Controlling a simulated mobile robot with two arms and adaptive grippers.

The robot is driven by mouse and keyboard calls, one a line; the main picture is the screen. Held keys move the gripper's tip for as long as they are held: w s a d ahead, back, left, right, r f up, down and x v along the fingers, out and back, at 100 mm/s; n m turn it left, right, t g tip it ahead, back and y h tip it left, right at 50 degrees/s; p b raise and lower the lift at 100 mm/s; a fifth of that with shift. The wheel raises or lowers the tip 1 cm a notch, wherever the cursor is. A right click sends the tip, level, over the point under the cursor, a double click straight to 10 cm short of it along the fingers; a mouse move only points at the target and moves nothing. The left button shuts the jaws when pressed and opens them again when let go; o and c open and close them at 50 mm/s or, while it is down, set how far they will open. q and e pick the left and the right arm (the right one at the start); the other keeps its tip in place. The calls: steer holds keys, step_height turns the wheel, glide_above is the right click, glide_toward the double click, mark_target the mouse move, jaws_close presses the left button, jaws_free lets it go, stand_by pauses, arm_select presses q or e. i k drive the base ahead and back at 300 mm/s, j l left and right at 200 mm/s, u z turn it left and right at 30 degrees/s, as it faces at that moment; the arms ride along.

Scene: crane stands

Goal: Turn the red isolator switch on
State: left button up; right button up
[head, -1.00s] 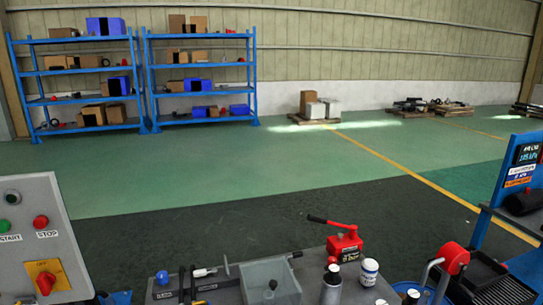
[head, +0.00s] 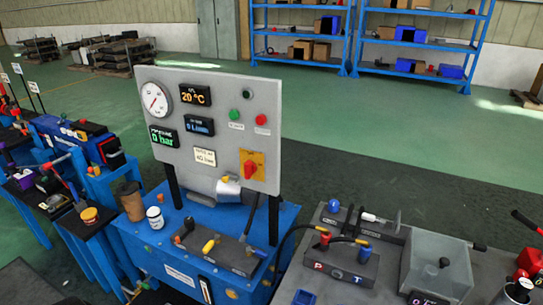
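The red isolator switch (head: 251,168) sits on a yellow plate at the lower right of the upright grey panel (head: 215,110). Its knob looks roughly upright, slightly tilted; I cannot tell from this distance whether that is on or off. Above it are a green button (head: 234,114) and a red button (head: 261,120). A small dark lamp is above those. The panel also has a round gauge (head: 155,99) and lit displays, one reading 20 °C and one 0 bar. Neither of my grippers is in view.
The panel stands on a blue bench (head: 165,250) with a white jar (head: 155,217) and a brown cup (head: 131,201). A grey bench with a clear tank (head: 437,262) adjoins at right. Other blue stands are at left. Green floor behind is open.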

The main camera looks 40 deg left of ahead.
mark_target(250, 168)
steer(key=u, duration=1.3)
